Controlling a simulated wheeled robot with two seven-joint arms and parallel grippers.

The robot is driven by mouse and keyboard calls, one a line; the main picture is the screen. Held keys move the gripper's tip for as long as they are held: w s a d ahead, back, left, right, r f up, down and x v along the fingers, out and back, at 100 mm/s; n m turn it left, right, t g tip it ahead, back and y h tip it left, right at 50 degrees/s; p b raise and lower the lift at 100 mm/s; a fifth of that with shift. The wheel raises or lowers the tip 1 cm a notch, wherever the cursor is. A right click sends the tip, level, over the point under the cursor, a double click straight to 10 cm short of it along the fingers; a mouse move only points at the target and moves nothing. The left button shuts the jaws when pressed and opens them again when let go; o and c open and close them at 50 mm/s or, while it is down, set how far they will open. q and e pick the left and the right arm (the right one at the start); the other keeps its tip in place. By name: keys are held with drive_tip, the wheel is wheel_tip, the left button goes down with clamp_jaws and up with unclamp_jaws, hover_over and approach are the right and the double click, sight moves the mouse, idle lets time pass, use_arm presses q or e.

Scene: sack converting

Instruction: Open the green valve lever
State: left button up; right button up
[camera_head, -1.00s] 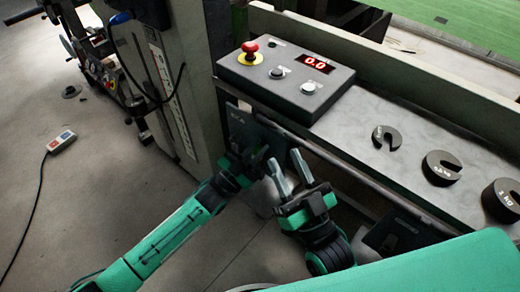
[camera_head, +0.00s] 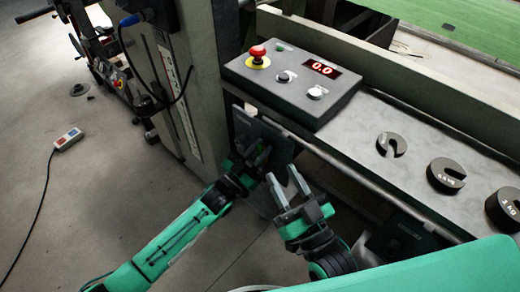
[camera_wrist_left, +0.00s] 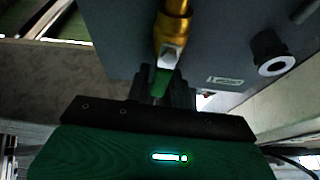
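The green valve lever (camera_wrist_left: 160,82) shows in the left wrist view, below a silver fitting and a brass valve body (camera_wrist_left: 174,28) on a grey panel. My left gripper (camera_wrist_left: 166,76) has its dark fingers close on either side of the lever. Whether they press on it cannot be told. In the head view, my left gripper (camera_head: 252,152) is in front of the dark panel under the bench edge, and the lever cannot be made out there. My right gripper (camera_head: 283,188) is open and empty, lower and to the right, with its fingers pointing up.
A control box (camera_head: 292,82) with a red stop button and a 0.0 display sits on the bench (camera_head: 362,118). Several slotted weights (camera_head: 445,175) lie along the bench. A pendant (camera_head: 67,139) with a cable lies on the open floor at left.

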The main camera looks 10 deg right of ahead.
use_arm(q)
drive_tip(key=shift+o, duration=1.1)
